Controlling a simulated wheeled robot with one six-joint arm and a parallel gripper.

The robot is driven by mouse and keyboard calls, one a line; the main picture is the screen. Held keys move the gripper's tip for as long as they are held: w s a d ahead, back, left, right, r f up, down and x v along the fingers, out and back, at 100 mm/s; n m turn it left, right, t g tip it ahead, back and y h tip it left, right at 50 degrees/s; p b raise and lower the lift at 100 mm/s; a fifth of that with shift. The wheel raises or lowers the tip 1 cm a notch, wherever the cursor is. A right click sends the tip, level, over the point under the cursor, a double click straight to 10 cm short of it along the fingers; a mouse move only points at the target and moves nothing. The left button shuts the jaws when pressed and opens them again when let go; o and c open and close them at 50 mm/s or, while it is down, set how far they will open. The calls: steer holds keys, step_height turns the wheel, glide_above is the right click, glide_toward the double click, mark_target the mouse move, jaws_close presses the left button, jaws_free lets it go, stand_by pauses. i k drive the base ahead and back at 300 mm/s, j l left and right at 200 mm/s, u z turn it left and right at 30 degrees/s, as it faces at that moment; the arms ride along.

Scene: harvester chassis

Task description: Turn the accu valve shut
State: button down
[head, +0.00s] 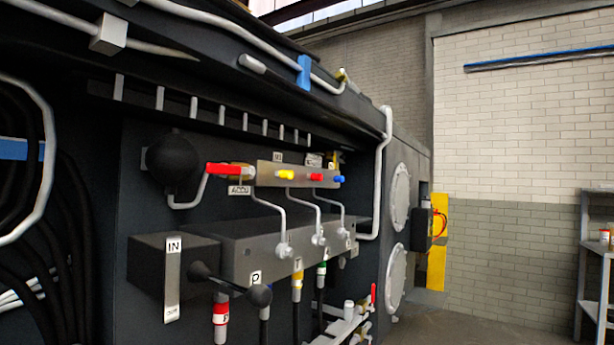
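The accu valve has a red lever handle (225,169) that lies roughly level, pointing left from the valve body (246,173). A white tag reading ACCU (239,190) hangs just below it. A grey pipe (190,200) runs from the lower left up to the valve, beside a black round accumulator (173,160). Another pipe (268,205) leads from the valve down to the grey manifold block. My gripper does not show in the head view.
Yellow (286,175), red (317,177) and blue (339,180) knobs sit right of the valve on a grey plate. A shelf (595,260) stands far right; floor there looks clear.

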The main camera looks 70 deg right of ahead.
mark_target(211, 168)
steer(key=z, duration=1.45)
